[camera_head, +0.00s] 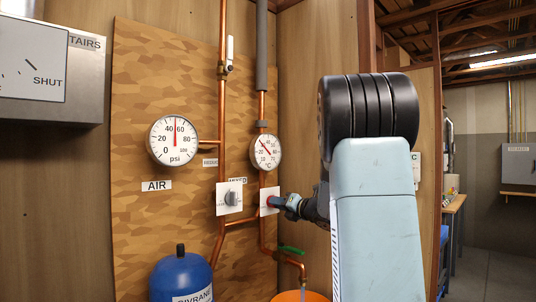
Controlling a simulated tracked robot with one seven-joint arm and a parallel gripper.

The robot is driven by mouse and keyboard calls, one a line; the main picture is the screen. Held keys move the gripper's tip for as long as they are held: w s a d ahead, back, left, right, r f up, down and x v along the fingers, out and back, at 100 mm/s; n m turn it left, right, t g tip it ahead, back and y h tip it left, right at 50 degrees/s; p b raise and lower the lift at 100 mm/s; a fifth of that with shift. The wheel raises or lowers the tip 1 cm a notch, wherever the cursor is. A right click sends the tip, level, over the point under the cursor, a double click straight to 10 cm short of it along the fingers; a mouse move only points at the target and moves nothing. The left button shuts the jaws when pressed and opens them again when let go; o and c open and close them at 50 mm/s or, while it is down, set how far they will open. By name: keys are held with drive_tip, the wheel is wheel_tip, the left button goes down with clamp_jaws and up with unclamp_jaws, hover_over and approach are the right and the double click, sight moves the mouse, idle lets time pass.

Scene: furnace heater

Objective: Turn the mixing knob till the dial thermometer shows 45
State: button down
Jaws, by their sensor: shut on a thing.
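The dial thermometer (265,152) is a round white dial marked °C on the copper pipe. Its red needle leans up and to the left, around the 30 to 40 marks; the exact reading is too small to tell. Below it is a white plate (264,211) with a red-edged knob (269,201), mostly hidden by my gripper (274,202). My gripper is shut on that knob, coming from the right.
A grey knob on a white plate (230,197) sits to the left. A psi gauge (173,140) is above the AIR label (156,185). A green-handled tap (291,250) is over an orange bucket (300,296). A blue tank (181,277) stands lower left.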

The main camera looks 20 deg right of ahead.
drive_tip(key=shift+m, duration=0.5)
drive_tip(key=shift+m, duration=2.3)
drive_tip(key=shift+r, duration=0.1)
drive_tip(key=shift+m, duration=1)
drive_tip(key=c, duration=1)
unclamp_jaws()
drive_tip(key=shift+s, duration=0.1)
drive_tip(key=v, duration=0.6)
drive_tip(key=shift+s+d, duration=0.15)
drive_tip(key=shift+s, duration=0.25)
